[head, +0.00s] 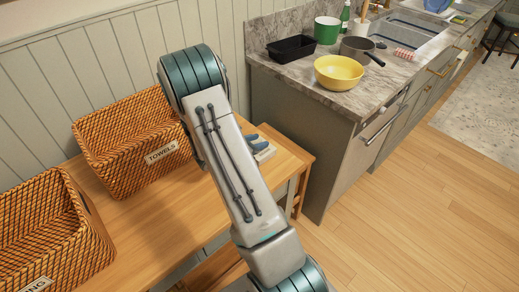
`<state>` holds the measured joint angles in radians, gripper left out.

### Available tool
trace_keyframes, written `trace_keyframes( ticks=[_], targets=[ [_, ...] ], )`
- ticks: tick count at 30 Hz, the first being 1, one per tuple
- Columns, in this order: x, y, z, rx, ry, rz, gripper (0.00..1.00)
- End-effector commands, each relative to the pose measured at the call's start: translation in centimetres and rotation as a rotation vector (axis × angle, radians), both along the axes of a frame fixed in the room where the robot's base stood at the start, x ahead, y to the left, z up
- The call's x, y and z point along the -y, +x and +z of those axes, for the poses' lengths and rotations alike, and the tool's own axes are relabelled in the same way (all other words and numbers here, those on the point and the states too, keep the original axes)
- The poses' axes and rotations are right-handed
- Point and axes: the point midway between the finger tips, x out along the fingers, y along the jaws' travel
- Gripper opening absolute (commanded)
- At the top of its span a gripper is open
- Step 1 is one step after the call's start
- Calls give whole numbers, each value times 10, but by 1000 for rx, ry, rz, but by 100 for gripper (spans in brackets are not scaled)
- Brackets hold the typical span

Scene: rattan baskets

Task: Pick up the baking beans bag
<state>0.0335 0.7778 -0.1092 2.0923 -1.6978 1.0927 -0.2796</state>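I cannot make out a bag that is surely the baking beans bag. A small blue and white item (263,150) lies on the wooden table, partly hidden behind my arm, and I cannot tell what it is. A rattan basket labelled TOWELS (125,155) stands on the table left of my arm. The parts of the baskets' insides that show look empty. My arm crosses the middle of the view, but my gripper does not show.
The wooden table (165,205) runs along the panelled wall. Right of it, a stone counter (300,68) holds a yellow bowl (339,72), a black tray (291,48), a saucepan (357,49) and a green pot (327,30). The wooden floor (430,215) at right is clear.

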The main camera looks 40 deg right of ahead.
Motion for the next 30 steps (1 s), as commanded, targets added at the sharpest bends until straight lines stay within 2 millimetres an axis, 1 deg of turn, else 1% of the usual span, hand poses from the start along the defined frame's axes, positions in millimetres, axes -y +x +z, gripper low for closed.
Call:
trace_keyframes(
  ticks=[4,5,6,8,9,19,23,26,30],
  targets=[
    [0,0,0,0,0,0,36],
    [0,0,0,0,0,0,31],
    [0,0,0,0,0,0,20],
    [0,0,0,0,0,0,3],
    [0,0,0,0,0,0,0],
    [0,0,1,1,-2,0,0],
    [0,0,5,2,-2,-1,0],
    [0,0,11,3,-3,-1,0],
    [0,1,27,8,-3,-1,0]
  ],
)
